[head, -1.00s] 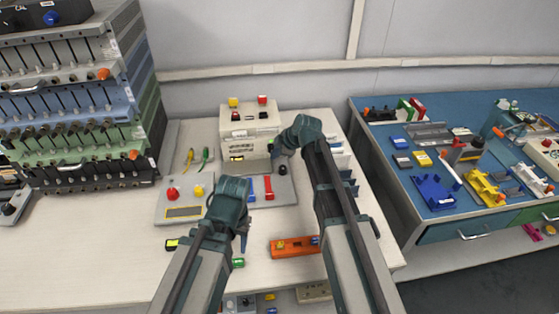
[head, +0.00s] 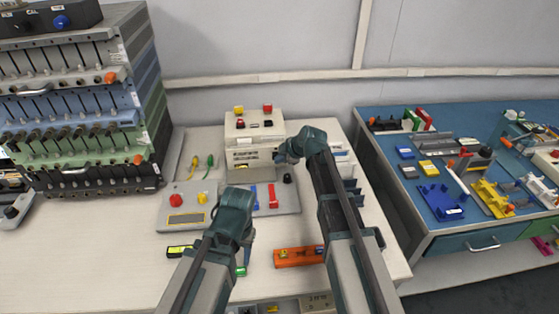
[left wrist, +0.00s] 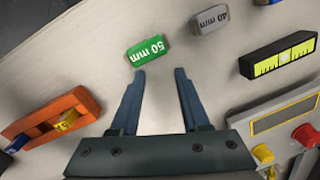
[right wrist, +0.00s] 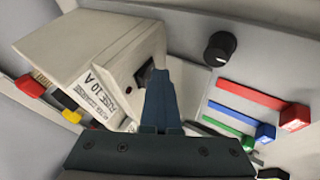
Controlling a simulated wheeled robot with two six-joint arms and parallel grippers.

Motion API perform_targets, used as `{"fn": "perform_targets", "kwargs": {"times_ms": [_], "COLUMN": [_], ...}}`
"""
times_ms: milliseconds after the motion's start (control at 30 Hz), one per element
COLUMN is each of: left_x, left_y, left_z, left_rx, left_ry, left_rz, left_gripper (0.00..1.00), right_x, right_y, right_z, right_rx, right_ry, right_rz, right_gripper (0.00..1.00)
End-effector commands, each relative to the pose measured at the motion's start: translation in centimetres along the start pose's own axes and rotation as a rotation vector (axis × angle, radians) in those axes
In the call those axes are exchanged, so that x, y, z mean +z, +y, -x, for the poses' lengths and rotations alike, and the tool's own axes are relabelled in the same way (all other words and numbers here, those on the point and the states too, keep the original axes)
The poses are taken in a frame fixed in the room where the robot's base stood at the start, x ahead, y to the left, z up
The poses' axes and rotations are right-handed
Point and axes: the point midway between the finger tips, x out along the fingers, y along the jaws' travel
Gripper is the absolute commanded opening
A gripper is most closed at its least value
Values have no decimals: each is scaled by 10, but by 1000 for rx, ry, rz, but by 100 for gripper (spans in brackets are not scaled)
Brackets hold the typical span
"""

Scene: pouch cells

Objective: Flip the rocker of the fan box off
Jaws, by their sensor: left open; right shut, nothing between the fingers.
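A cream box (head: 242,136) with yellow and red parts on top stands at the back of the white bench; I take it to be the fan box. In the right wrist view the box (right wrist: 85,55) carries a "FUSE 10 A" label and a dark rocker-like part (right wrist: 140,76), partly hidden by my fingers. My right gripper (right wrist: 160,72) is shut and empty, its tips close to that part; I cannot tell whether they touch. In the head view the right gripper (head: 279,157) is at the box's right side. My left gripper (left wrist: 158,72) is open and empty above the bench, facing a green 50 mm block (left wrist: 146,51).
A grey panel (head: 178,222) with a red button and yellow knob lies left of my left gripper. Red, blue and green bars (right wrist: 245,95) and a black knob (right wrist: 220,48) are beside the right gripper. An orange holder (head: 298,256) lies in front. A rack (head: 75,130) stands left.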

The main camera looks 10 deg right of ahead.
Motion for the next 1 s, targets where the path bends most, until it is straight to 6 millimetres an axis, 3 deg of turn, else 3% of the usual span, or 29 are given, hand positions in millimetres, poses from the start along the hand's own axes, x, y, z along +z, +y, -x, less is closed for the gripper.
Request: {"fn": "perform_targets", "kwargs": {"times_ms": [233, 733, 1000], "left_x": [2, 2, 2], "left_y": [-2, -2, -2], "left_z": [-3, 14, 15], "left_rx": [-5, -3, -3], "left_ry": [-3, -2, -1], "left_rz": [1, 1, 1], "left_gripper": [50, 50, 50], "right_x": [1, -6, -12], "right_y": [-1, 10, 2], "right_z": [-3, 9, 14], "right_rx": [1, 5, 3], "right_ry": [0, 2, 3], "right_rz": [0, -1, 0], "right_gripper": [0, 0, 0]}}
